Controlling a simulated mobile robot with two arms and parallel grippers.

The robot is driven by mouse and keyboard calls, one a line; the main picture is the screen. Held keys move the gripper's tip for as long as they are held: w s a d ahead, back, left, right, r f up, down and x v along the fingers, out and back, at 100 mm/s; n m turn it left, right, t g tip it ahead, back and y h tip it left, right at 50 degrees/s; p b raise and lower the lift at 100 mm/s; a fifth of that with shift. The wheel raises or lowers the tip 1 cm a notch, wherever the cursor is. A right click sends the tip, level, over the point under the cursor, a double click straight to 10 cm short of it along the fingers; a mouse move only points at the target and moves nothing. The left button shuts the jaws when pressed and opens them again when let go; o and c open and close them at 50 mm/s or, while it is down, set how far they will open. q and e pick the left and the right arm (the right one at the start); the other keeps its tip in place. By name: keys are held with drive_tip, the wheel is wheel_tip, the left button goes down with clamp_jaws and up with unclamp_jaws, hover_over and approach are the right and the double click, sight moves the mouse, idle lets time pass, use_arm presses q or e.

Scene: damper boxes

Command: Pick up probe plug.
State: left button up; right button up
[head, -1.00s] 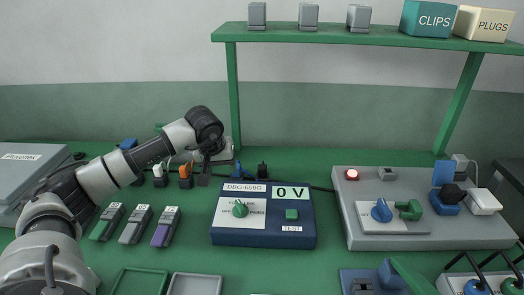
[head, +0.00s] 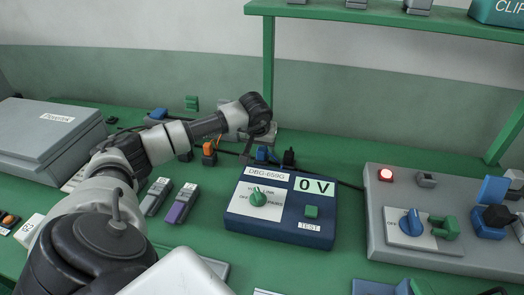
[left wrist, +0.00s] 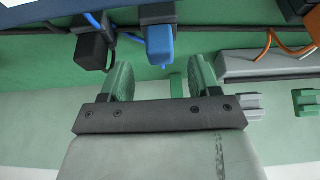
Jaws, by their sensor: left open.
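Two upright plugs stand behind the blue tester box (head: 280,208): a blue one (head: 262,154) and a black one (head: 288,158). I cannot tell which of them is the probe plug. In the left wrist view, the blue plug (left wrist: 160,42) lies just beyond and between the fingertips, and the black plug (left wrist: 91,50) is beyond the left finger. My left gripper (left wrist: 161,78) has its green-padded fingers apart, with nothing between them. In the head view it hangs just left of the blue plug, its fingers largely hidden. My right gripper is not in view.
An orange plug (head: 209,157) stands left of the gripper. Grey and purple clips (head: 181,203) lie on the green bench in front. A grey panel (head: 395,258) is at right. A green shelf (head: 400,14) runs above, with its post (head: 268,70) behind the gripper.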

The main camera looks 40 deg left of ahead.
sight(262, 155)
use_arm(q)
drive_tip(key=shift+x, duration=1.5)
drive_tip(key=shift+s, duration=0.1)
clamp_jaws()
